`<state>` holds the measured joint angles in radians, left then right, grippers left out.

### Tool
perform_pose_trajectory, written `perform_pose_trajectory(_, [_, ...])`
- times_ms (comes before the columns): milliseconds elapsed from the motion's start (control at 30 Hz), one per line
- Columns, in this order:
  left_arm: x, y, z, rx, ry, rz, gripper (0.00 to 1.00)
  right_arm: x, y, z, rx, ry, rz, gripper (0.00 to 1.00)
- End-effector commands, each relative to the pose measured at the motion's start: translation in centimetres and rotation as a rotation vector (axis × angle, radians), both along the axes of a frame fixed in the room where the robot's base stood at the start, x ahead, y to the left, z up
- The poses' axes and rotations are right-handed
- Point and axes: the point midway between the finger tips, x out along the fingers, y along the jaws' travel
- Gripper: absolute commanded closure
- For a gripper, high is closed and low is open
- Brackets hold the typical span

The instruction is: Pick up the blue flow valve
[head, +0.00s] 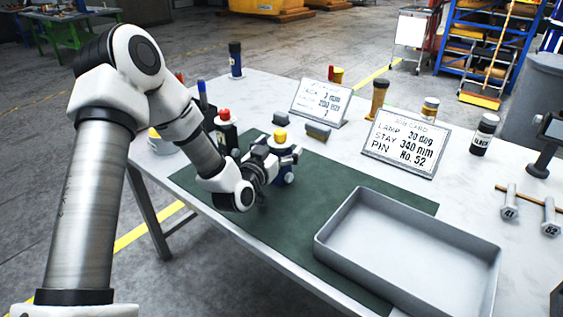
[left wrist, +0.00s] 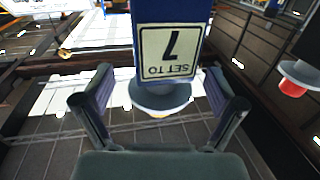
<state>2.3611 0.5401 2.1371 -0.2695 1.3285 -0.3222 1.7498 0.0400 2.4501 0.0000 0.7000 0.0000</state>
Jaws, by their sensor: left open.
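The blue flow valve (head: 289,178) stands on the green mat, with a yellow top showing above my gripper; my gripper and wrist hide much of it. In the left wrist view the valve (left wrist: 190,14) appears upside down, with a "SET TO 7" label and a grey flange. My left gripper (head: 284,158) is open at the valve. In the left wrist view its two fingers stand apart, one on each side of the valve's flange, with gaps visible. My right gripper is not in view.
A grey tray (head: 335,256) sits on the mat's right part. A job card (head: 405,143) reads lamp 30 deg, stay 340 mm, pin No. 52. The green mat (head: 345,185) is bare between valve and tray.

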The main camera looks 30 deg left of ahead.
Motion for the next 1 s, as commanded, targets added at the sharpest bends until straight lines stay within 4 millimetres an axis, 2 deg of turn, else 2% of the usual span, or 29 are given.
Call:
perform_pose_trajectory(233, [0.6, 0.1, -0.1, -0.002, 0.002, 0.000, 0.05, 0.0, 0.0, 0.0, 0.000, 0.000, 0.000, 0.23])
perform_pose_trajectory(267, [0.6, 0.1, -0.1, -0.002, 0.002, 0.000, 0.09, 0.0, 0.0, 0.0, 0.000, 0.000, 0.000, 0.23])
perform_pose_trajectory(300, [0.6, 0.1, -0.1, -0.002, 0.002, 0.000, 0.23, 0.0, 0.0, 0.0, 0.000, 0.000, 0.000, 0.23])
perform_pose_trajectory(467, [0.6, 0.1, -0.1, -0.001, 0.002, 0.000, 0.80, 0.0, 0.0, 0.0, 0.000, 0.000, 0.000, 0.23])
perform_pose_trajectory(500, [0.6, 0.1, -0.1, -0.001, 0.002, 0.000, 0.94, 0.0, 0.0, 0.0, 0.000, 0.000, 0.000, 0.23])
perform_pose_trajectory(533, [0.6, 0.1, -0.1, -0.001, 0.002, 0.000, 1.00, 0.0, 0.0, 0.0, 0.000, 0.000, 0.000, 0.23])
perform_pose_trajectory(800, [0.6, 0.1, 0.4, -0.001, -0.002, 0.000, 1.00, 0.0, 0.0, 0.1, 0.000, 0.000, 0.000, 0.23])
perform_pose_trajectory(867, [0.6, 0.1, 1.1, -0.001, -0.004, 0.001, 1.00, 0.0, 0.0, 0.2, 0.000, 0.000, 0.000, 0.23])
perform_pose_trajectory(1000, [0.6, 0.1, 4.1, -0.002, -0.007, 0.000, 1.00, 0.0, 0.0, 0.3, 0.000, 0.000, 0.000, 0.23])
